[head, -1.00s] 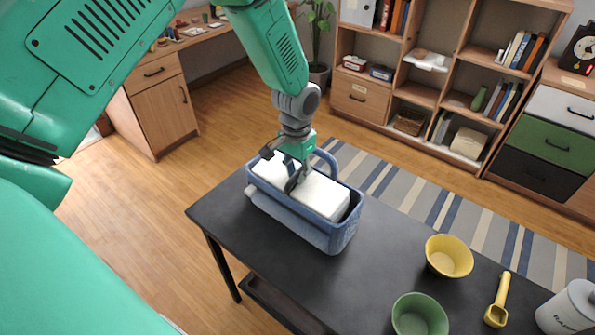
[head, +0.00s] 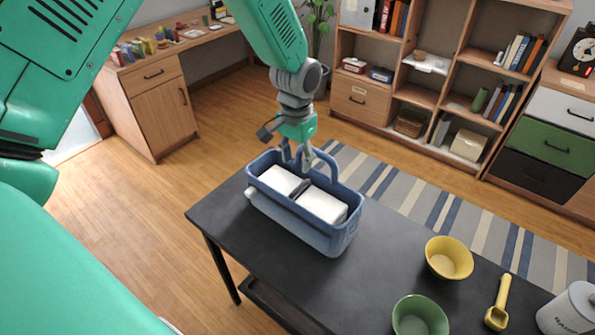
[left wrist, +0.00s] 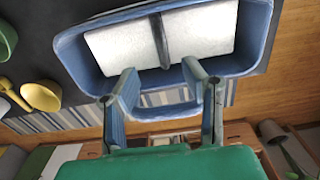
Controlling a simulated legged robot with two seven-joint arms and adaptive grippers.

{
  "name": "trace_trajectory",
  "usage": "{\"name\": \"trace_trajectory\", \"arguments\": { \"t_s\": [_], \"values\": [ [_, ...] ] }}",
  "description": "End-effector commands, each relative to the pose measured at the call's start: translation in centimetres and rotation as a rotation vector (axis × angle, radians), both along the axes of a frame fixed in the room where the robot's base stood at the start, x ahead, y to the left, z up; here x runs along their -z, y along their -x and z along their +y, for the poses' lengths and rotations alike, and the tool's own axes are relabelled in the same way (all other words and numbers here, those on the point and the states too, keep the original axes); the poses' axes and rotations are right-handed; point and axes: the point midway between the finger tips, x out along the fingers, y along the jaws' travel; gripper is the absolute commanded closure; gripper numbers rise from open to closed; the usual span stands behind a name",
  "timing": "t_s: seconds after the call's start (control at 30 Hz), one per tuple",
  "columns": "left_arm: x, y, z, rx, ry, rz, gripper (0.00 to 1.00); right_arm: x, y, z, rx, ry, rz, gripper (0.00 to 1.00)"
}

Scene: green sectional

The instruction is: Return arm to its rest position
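A blue caddy (head: 330,236) with a raised handle loop stands upright at the far left end of the dark table (head: 225,222). Two white blocks (head: 323,205) lie in it, one on each side of a dark divider. My left gripper (head: 297,166) is above the caddy's back rim, beside the handle. In the left wrist view its fingers (left wrist: 160,72) are spread apart with nothing between them that they grip. The caddy (left wrist: 258,35) and the white blocks (left wrist: 205,35) lie just beyond the fingertips. My right gripper is not in view.
A yellow bowl (head: 449,258), a green bowl (head: 420,318), a yellow scoop (head: 498,305) and a white canister (head: 568,310) stand at the right of the table. A bookshelf (head: 440,75) and a desk (head: 165,105) stand farther back. Open floor lies left of the table.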

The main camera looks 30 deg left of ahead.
Motion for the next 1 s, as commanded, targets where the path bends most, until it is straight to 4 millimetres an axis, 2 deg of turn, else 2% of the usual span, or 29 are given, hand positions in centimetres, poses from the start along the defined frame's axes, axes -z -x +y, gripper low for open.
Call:
{"name": "trace_trajectory", "arguments": {
  "t_s": [0.1, 0.3, 0.47, 0.63, 0.73, 0.83, 0.87, 0.9, 0.97, 1.0],
  "values": [
    [-2.7, -0.1, 0.0, -0.001, 0.0, -0.004, 0.61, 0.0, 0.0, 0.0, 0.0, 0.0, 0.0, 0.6],
    [-5.6, -0.1, 0.0, -0.002, 0.001, -0.001, 0.61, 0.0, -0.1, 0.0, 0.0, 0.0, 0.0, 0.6],
    [-6.5, -0.1, 0.1, -0.001, 0.001, 0.002, 0.61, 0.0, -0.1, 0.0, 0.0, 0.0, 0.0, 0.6],
    [-6.3, 0.1, 0.0, -0.001, 0.002, 0.004, 0.61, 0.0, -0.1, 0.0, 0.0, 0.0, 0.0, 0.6],
    [-4.2, 1.0, -0.3, -0.002, 0.008, 0.011, 0.61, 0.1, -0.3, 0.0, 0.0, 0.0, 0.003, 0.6],
    [0.3, 3.6, -1.1, -0.01, 0.024, 0.019, 0.61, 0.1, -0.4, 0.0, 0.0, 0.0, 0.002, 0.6],
    [2.0, 4.8, -1.4, -0.013, 0.03, 0.022, 0.61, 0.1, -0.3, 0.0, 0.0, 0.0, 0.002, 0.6],
    [4.3, 6.6, -1.8, -0.02, 0.038, 0.025, 0.61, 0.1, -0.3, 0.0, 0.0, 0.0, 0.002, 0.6],
    [7.7, 9.9, -2.3, -0.035, 0.047, 0.03, 0.61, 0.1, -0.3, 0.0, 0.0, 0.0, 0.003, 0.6],
    [9.7, 12.1, -2.5, -0.045, 0.051, 0.029, 0.61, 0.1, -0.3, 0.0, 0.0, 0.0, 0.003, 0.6]
  ]
}}
